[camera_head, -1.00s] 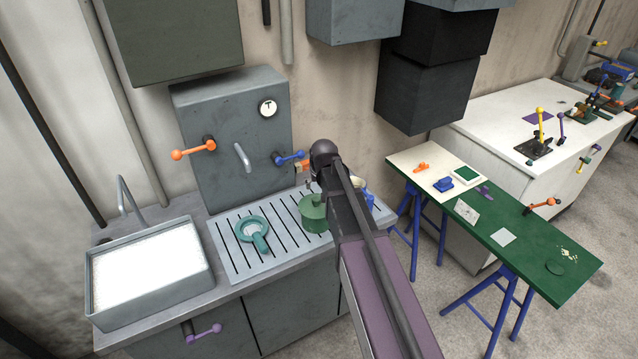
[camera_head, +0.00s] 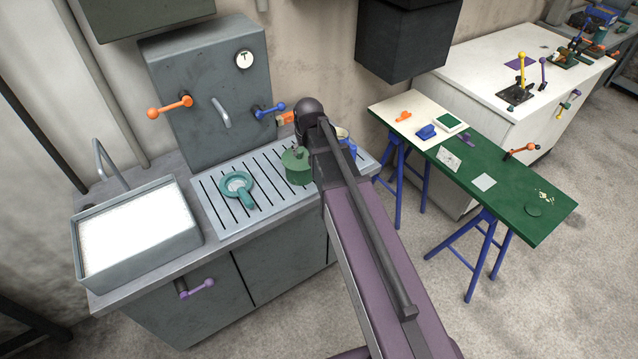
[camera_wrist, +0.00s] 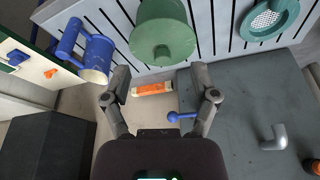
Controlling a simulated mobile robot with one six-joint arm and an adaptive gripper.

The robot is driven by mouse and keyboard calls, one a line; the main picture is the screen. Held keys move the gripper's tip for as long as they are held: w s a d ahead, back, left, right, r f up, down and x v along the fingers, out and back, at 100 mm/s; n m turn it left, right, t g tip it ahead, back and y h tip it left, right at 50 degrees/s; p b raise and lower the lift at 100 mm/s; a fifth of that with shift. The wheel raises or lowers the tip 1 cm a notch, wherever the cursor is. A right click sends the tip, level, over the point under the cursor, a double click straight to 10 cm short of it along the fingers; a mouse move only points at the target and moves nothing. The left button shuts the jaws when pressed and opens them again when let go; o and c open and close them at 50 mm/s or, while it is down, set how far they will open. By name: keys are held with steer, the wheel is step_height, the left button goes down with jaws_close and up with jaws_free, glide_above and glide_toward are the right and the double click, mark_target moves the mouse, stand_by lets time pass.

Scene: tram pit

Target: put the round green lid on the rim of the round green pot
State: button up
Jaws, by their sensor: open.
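The round green pot (camera_head: 297,171) stands on the slatted draining rack, left of my arm, which partly covers it. It also shows in the wrist view (camera_wrist: 160,11). The round green lid (camera_wrist: 171,36), with a small knob, appears to sit on top of the pot; whether it lies evenly on the rim I cannot tell. My gripper (camera_wrist: 160,77) is open and empty in the wrist view, its fingers apart, with the lid beyond the fingertips. My arm hides the gripper in the head view.
A teal strainer (camera_head: 237,186) lies on the rack (camera_head: 215,205), left of the pot. A blue mug (camera_wrist: 97,52) is close on the pot's other side. The grey cabinet (camera_head: 195,75) with levers stands behind. A sink (camera_head: 135,235) is left; a green-topped bench (camera_head: 510,195) is right.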

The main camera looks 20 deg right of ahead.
steer(key=s+g, duration=0.3)
steer(key=s, duration=1.5)
steer(key=shift+s+d+f, duration=0.15)
steer(key=shift+s+f, duration=0.2)
steer(key=shift+f, duration=0.05)
steer(key=shift+f, duration=0.1)
step_height(320, 180, down, 7)
steer(key=b, duration=0.7)
